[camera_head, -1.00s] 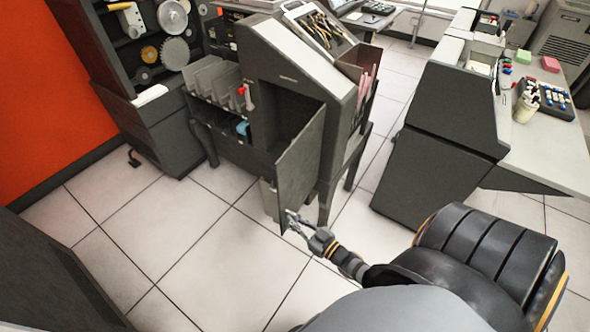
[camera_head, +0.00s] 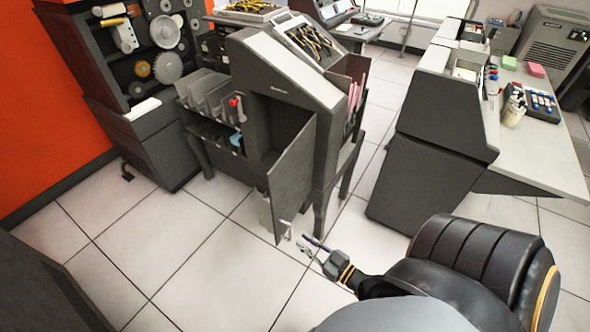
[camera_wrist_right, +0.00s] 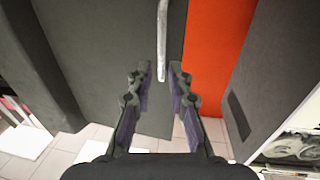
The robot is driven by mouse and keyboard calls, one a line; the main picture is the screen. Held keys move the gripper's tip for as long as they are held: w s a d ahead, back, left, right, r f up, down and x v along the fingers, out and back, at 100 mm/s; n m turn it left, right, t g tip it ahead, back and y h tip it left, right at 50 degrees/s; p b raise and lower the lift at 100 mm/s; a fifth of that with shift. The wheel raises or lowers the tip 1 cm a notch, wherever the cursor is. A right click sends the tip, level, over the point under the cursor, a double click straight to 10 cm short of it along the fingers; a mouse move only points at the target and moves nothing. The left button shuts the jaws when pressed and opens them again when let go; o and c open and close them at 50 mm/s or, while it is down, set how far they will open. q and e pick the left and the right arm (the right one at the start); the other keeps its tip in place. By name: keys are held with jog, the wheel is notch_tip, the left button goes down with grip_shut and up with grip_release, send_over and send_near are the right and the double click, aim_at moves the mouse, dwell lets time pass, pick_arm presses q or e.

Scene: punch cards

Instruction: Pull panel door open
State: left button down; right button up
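The dark grey panel door (camera_head: 292,178) of the grey card machine (camera_head: 283,72) stands swung out from its opening. Its pale handle (camera_head: 285,228) is near the door's lower free edge. My right gripper (camera_head: 306,244) is just right of the handle in the head view, apart from it there. In the wrist view the right gripper (camera_wrist_right: 160,75) has its two fingers spread. The handle (camera_wrist_right: 162,35) shows as a metal bar against the door (camera_wrist_right: 108,45), its lower end lined up between the fingertips. I cannot tell its exact depth from them. My left gripper is out of view.
A grey desk unit (camera_head: 425,135) stands right of the machine, with tiled floor (camera_head: 215,255) between and in front. A dark cabinet with reels (camera_head: 150,70) stands at the left by an orange wall (camera_head: 45,100). A dark panel (camera_head: 40,290) fills the lower left.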

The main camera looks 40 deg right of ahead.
jog(key=v, duration=0.6)
dwell(0.3)
jog(key=s+d+f+m+g+h+p, duration=0.1)
jog(key=s+f+g+h+p, duration=0.25)
jog(key=f, duration=0.55)
jog(key=s+d+f+m+g+h+p, duration=0.1)
jog(key=s+d+f+g+p, duration=0.1)
jog(key=s+f+g, duration=0.5)
jog(key=s+a+f+g+p, duration=0.1)
jog(key=s+a+f+g, duration=0.4)
jog(key=s+f, duration=0.4)
jog(key=shift+s+a+f+g+p, duration=0.25)
jog(key=shift+a+f+g+p, duration=0.1)
jog(key=shift+f+g, duration=0.1)
